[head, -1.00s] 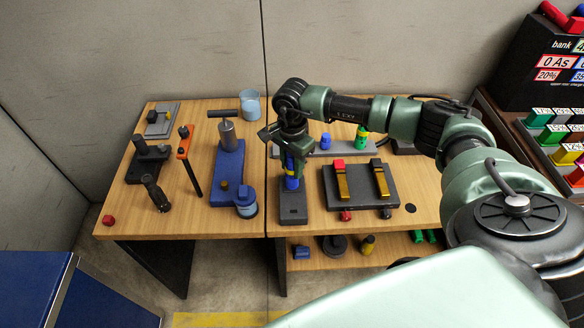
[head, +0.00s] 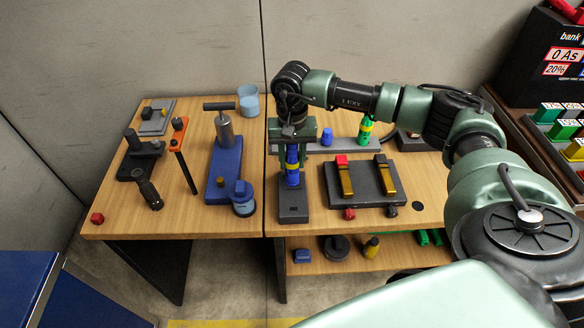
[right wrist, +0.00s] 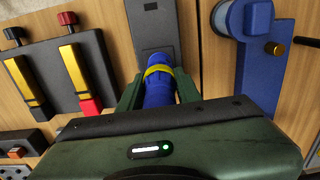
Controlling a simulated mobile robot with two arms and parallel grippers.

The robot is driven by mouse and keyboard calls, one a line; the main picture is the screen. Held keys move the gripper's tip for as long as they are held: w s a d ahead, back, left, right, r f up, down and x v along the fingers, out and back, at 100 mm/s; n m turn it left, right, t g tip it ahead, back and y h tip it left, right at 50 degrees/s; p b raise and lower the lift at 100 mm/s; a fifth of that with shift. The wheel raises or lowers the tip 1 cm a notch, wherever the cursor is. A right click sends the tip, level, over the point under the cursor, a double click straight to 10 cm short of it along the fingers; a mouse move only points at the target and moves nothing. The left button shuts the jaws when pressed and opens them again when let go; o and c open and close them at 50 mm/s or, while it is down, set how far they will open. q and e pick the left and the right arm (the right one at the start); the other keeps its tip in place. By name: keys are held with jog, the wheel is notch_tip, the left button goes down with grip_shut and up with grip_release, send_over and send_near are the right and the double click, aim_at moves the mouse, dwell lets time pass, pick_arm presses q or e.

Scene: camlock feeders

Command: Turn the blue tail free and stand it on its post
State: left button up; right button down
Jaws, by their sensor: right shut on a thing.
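The blue tail (head: 292,176), a blue cylinder with a yellow band, stands upright at the dark grey block (head: 293,207) on the right-hand table. My right gripper (head: 292,152) is above it, shut on it. In the right wrist view the tail (right wrist: 158,90) sits between the two green fingers, with the block (right wrist: 152,28) beyond it. I cannot tell whether its lower end is still seated in the block. Behind, a grey rail (head: 345,145) carries a short blue piece (head: 327,137) and an upright green cylinder with a yellow band (head: 365,130). My left gripper is not in view.
Right of the block lies a dark plate (head: 365,201) with two yellow bars, one red-ended. Loose parts lie on the shelf below.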

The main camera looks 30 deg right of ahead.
jog(key=shift+n, duration=0.3)
jog(key=shift+f+n+b, duration=0.25)
jog(key=shift+n+b, duration=0.7)
jog(key=shift+n, duration=0.15)
jog(key=shift+n+b, duration=0.3)
jog(key=shift+n, duration=0.4)
jog(key=shift+r+n, duration=0.15)
jog(key=shift+n, duration=0.25)
jog(key=shift+r, duration=0.1)
jog(key=shift+n, duration=0.3)
